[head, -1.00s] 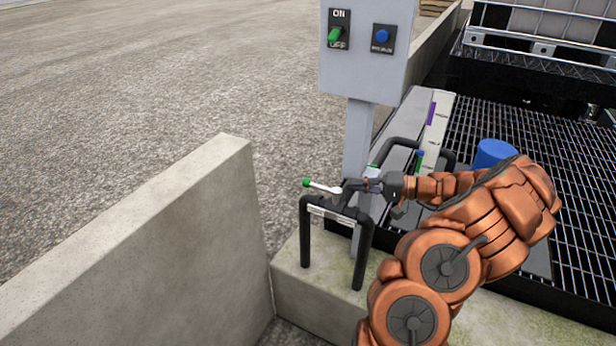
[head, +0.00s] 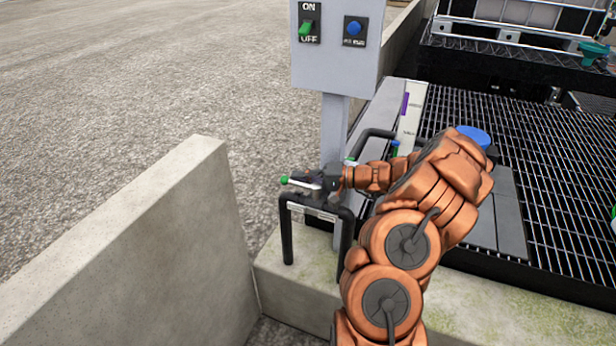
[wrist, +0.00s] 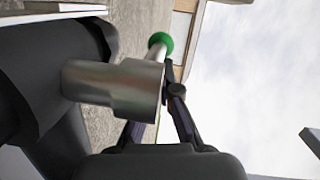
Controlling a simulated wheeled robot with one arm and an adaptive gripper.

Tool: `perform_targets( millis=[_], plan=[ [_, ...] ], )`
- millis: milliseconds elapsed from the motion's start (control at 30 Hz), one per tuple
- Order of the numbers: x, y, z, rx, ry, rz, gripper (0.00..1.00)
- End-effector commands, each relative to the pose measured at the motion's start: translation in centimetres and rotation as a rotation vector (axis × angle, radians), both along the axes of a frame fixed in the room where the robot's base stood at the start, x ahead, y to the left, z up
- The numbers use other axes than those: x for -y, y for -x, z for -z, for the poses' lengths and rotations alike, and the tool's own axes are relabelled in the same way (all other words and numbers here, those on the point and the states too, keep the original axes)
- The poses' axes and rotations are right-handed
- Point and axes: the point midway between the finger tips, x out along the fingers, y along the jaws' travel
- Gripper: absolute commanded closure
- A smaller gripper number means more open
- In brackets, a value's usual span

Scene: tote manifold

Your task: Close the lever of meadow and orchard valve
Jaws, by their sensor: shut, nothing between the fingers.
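The valve lever (head: 303,184) has a white handle with a green end that points left in the head view, above a black pipe frame (head: 287,235) with a white label too small to read. In the wrist view, the lever's green end (wrist: 161,40) shows beyond a silver metal valve part (wrist: 115,85). My gripper (head: 327,180) is shut and empty, close by the right, inner end of the lever. In the wrist view, my gripper's fingers (wrist: 172,88) are partly hidden behind the silver part. I cannot tell whether they touch the lever.
A grey control box (head: 337,45) with a green switch and a blue button stands on a post (head: 334,125) behind the valve. A concrete wall (head: 130,250) is at the left. A blue-tipped lever (head: 395,147) and a metal grating (head: 540,150) lie to the right.

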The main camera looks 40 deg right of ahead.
Motion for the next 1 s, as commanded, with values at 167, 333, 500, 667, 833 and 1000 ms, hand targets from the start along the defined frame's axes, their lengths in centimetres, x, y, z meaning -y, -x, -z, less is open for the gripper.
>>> perform_targets(
  millis=[167, 333, 500, 667, 833, 1000],
  plan=[
    [0.01, -0.05, 0.01, -0.001, 0.001, 0.001, 1.0],
    [0.03, -0.03, 0.02, -0.001, 0.001, 0.0, 1.0],
    [-0.09, -0.07, 0.11, 0.002, 0.002, -0.025, 1.0],
    [-0.43, -0.02, 0.16, 0.003, 0.002, -0.082, 1.0],
    [-0.68, 0.1, 0.08, 0.0, 0.003, -0.126, 1.0],
    [-0.74, 0.15, 0.01, -0.001, 0.001, -0.13, 1.0]
  ],
)
